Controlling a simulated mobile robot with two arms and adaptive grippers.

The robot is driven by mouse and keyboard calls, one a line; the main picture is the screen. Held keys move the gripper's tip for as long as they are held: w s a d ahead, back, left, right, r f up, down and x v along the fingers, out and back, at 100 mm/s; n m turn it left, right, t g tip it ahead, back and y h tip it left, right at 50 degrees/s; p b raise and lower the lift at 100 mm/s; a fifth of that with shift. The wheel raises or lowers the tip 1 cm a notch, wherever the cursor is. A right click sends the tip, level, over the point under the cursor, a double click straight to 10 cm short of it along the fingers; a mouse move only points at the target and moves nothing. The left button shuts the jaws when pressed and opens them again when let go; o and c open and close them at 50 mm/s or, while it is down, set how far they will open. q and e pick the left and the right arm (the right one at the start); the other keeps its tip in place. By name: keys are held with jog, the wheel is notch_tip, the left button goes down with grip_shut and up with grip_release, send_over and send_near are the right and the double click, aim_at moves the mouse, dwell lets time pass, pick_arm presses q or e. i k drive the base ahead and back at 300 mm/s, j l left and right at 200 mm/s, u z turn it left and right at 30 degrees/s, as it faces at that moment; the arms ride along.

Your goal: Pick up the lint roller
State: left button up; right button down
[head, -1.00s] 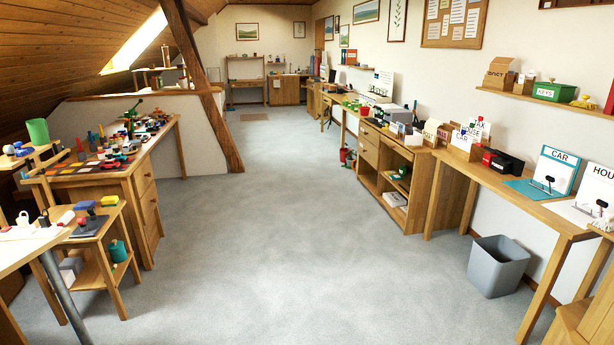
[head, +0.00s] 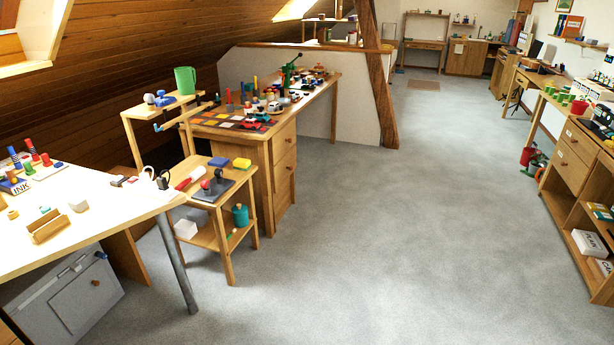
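No lint roller can be made out for certain at this distance. A small red and white thing (head: 189,179) lies on the small side table (head: 236,174) at the left; it may be the lint roller, but it is too small to tell. Next to it on that table are a dark tray with dark-knobbed stamps (head: 212,187), a blue block (head: 219,161) and a yellow block (head: 242,164). Neither of my grippers is in view.
A white-topped table (head: 100,220) with a metal leg stands at the near left. A wooden workbench (head: 262,150) crowded with small items is behind the side table. A timber post (head: 376,80) rises beyond. Shelving (head: 580,200) lines the right. The grey carpet between is clear.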

aim_at(193, 177)
jog(key=i+u, duration=0.95)
